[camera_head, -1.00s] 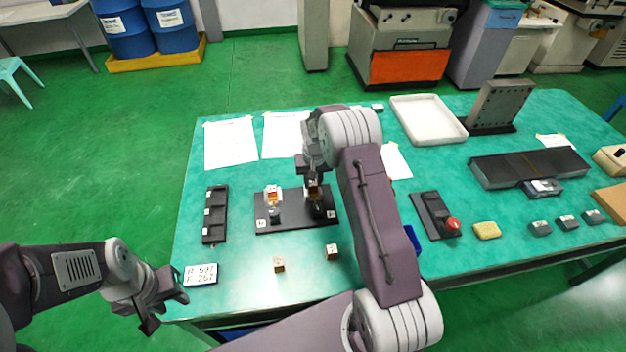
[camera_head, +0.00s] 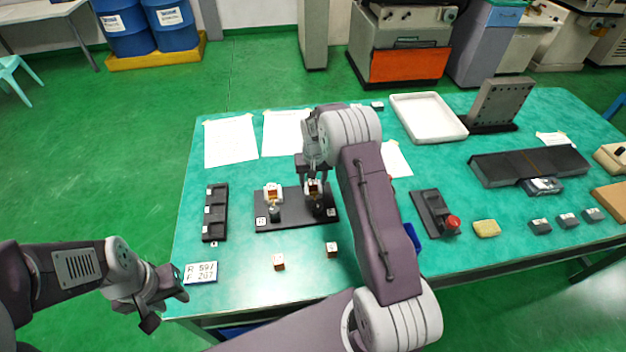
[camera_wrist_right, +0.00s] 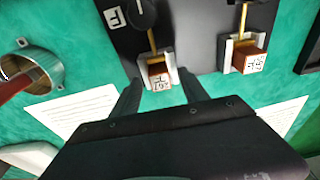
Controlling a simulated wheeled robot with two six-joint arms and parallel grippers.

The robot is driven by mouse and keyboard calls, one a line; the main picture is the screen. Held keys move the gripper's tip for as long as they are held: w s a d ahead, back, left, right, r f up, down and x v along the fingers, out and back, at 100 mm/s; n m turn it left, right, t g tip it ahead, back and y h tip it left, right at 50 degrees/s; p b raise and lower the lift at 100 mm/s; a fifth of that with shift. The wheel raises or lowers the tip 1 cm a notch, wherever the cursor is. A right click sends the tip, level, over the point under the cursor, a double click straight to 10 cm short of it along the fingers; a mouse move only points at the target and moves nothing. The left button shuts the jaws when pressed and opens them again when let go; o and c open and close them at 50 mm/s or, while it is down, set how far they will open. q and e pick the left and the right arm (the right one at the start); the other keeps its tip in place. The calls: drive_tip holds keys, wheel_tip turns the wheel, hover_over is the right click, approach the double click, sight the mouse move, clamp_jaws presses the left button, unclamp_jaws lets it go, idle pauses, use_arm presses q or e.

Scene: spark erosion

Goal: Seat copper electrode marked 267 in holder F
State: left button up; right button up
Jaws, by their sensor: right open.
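The copper electrode marked 267 (camera_wrist_right: 159,76) sits between the pale jaws of holder F (camera_wrist_right: 140,64), by the F label and a black knob. I cannot tell how deep it sits. Holder F also shows in the head view (camera_head: 318,206), partly behind my right gripper (camera_head: 313,182). In the wrist view my right gripper (camera_wrist_right: 161,97) is open, its fingers on either side of the electrode's near end and apart from it. A second electrode (camera_wrist_right: 253,61) sits in the neighbouring holder. My left gripper (camera_head: 166,305) is open and empty off the table's left front corner.
Two loose copper blocks, one left (camera_head: 279,262) and one right (camera_head: 332,250), lie before the black base plate (camera_head: 290,222). A card (camera_head: 201,272) reads R 597, F 267. A black rack (camera_head: 215,212) stands left. A white tray (camera_head: 428,118) lies at the back.

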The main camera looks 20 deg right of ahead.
wheel_tip(320, 180, up, 9)
drive_tip(key=s, duration=0.1)
drive_tip(key=shift+s+a+b, duration=0.15)
drive_tip(key=shift+b, duration=0.2)
idle(0.4)
